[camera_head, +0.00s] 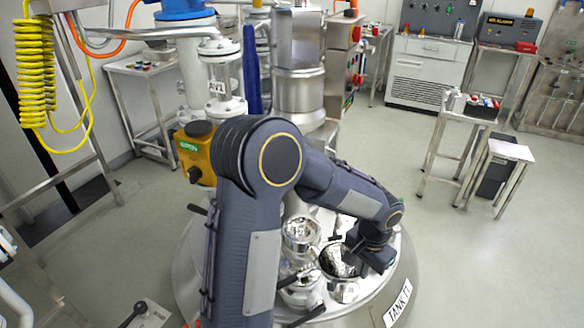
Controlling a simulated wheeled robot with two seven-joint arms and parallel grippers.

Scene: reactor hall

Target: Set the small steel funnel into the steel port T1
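My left arm reaches across the middle of the view, and its gripper (376,260) points down over the right part of the round steel tank top. Its fingers are too small and dark to show whether they are open or shut. Just left of it is a shiny steel bowl-like piece with a dark rim (340,261), which may be the funnel or a port; I cannot tell which. A steel port with a small label (300,232) stands to its left. Another steel fitting (303,291) sits nearer, partly crossed by dark handles. My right gripper is not in view.
The tank top (350,302) bears a TANK T1 plate (398,301) at its front right edge. A sight glass marked AV1 (220,80), a yellow actuator (195,150) and a steel column (298,90) rise behind.

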